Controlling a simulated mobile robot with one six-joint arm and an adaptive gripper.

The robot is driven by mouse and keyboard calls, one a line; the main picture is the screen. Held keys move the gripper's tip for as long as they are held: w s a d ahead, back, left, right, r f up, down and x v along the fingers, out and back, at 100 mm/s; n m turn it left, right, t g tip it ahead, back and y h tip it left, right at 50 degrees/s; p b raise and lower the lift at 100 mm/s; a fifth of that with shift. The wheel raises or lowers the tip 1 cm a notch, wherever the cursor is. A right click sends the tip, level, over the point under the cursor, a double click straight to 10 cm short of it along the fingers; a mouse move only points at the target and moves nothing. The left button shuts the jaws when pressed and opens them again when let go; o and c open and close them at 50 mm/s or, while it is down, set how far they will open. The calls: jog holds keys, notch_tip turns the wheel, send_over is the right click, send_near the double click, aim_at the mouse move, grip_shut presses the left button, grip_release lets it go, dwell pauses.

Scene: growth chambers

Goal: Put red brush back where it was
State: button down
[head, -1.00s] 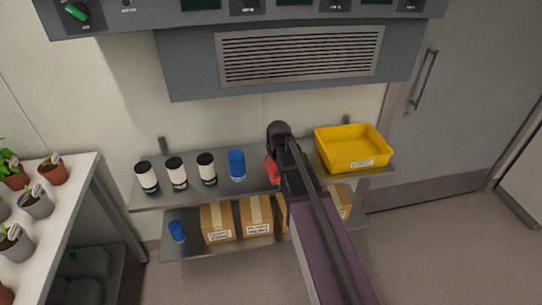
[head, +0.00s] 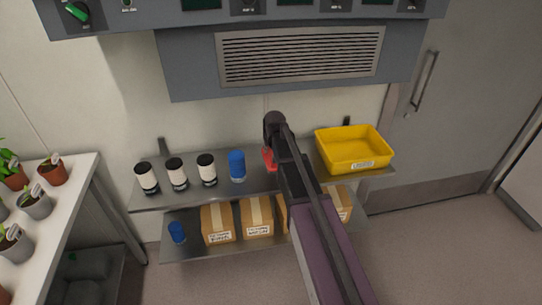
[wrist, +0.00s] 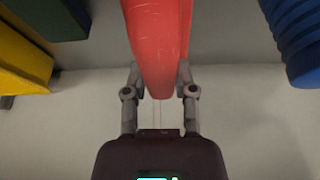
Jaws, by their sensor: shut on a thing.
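The red brush (wrist: 160,40) is between the two fingers of my gripper (wrist: 160,78) in the wrist view. My gripper is shut on it. In the head view only a small red part of the brush (head: 270,158) shows beside my arm, over the upper shelf (head: 222,188), between the blue canister (head: 237,166) and the yellow bin (head: 354,148). My arm hides the rest of the brush and most of the gripper. I cannot tell whether the brush touches the shelf.
Several white canisters with dark lids (head: 177,173) stand left of the blue one. Cardboard boxes (head: 257,217) and a blue item (head: 177,232) are on the lower shelf. A grey vented unit (head: 300,55) overhangs behind. A plant bench (head: 60,215) stands at left.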

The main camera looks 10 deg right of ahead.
jog(key=shift+w+f+b, duration=0.15)
jog(key=shift+f+b, duration=1.6)
jog(key=shift+f, duration=0.05)
jog(key=shift+f, duration=0.15)
jog(key=shift+c, duration=2.1)
grip_release()
jog(key=shift+r, duration=0.2)
jog(key=p+v, duration=1.1)
jog(key=v, duration=0.1)
jog(key=s+f+g, duration=0.1)
jog(key=s+g, duration=0.3)
jog(key=s, duration=2)
jog(key=shift+d+f+g, duration=0.2)
jog(key=shift+g, duration=0.1)
jog(key=shift+s, duration=0.1)
